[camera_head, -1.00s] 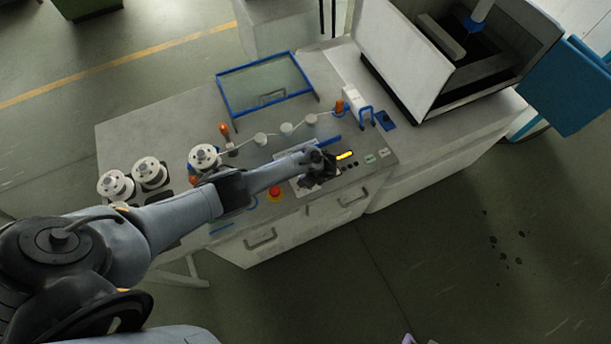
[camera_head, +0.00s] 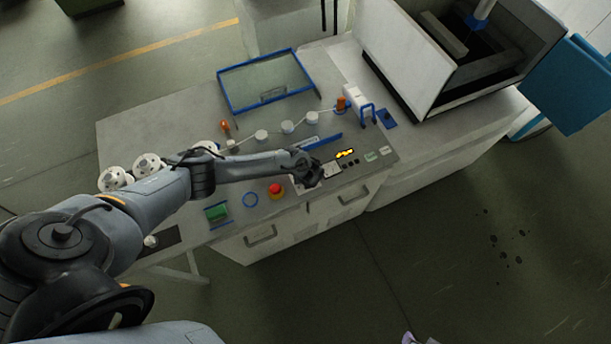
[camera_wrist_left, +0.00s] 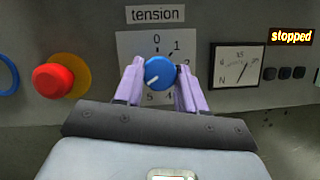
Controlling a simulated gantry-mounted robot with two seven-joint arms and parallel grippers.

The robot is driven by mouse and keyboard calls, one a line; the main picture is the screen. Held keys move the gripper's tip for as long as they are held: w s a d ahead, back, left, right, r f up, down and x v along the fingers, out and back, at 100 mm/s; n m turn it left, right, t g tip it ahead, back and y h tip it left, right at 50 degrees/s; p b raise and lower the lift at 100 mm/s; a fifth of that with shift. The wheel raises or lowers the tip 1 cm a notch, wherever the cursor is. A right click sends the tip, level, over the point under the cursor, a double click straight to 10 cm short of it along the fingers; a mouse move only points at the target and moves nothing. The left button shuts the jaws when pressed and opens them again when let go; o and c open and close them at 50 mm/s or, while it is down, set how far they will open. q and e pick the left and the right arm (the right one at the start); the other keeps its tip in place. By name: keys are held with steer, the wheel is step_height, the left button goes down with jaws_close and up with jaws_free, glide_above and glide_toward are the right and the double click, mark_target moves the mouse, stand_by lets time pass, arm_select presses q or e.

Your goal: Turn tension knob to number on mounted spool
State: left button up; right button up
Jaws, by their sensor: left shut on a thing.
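The blue tension knob (camera_wrist_left: 160,72) sits on a white dial plate under the label "tension" (camera_wrist_left: 155,14) in the left wrist view. Numbers 0, 1, 4 and 5 show; others are partly hidden by the fingers. The knob's white mark points lower left. My left gripper (camera_wrist_left: 159,83) is shut on the knob, one lilac finger on each side. In the head view my left gripper (camera_head: 306,176) is at the bench's front panel and hides the knob. The mounted spool (camera_head: 207,147) is mostly behind my arm; its number cannot be read. A lilac tip, perhaps my right gripper (camera_head: 408,338), shows at the bottom edge.
A red stop button (camera_wrist_left: 54,80) is left of the knob. A gauge (camera_wrist_left: 237,66) and a display reading "stopped" (camera_wrist_left: 291,37) are to its right. Two white spools (camera_head: 115,178) stand at the bench's left. A blue-framed clear cover (camera_head: 265,82) is behind.

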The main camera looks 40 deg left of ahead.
arm_select(q)
steer(key=shift+m, duration=0.3)
stand_by(0.4)
steer(key=o, duration=1.1)
steer(key=shift+c, duration=0.2)
steer(key=shift+r, duration=0.1)
steer(key=p+v, duration=0.1)
steer(key=v, duration=0.9)
steer(key=shift+s+r+p, duration=0.25)
steer(key=shift+r+p, duration=0.05)
